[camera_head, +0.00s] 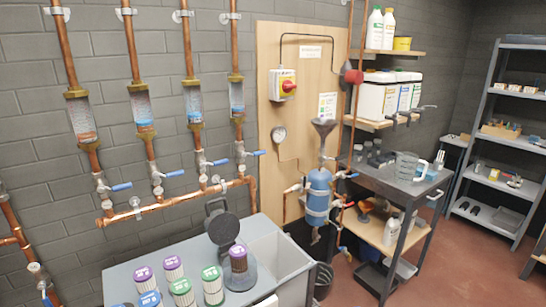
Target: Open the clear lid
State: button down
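A round, see-through grey piece (241,276) sits on the grey worktop (122,279) at the bottom centre, around the base of a purple-topped cartridge (238,258). A dark round disc (223,228) stands tilted up just behind it, with a smaller dark part above. I cannot tell which of these is the clear lid, or whether the disc is joined to the see-through piece. My gripper is not in view.
Several cartridges with purple, green and blue tops (182,287) stand left of the see-through piece. A white basin (279,254) lies right. Copper pipes (178,207) with blue-handled valves run along the wall behind. A blue vessel with a funnel (318,194) stands by a cart (385,181).

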aim_at(224, 230)
jog(key=i+l+u, duration=0.2)
jog(key=i+l, duration=0.5)
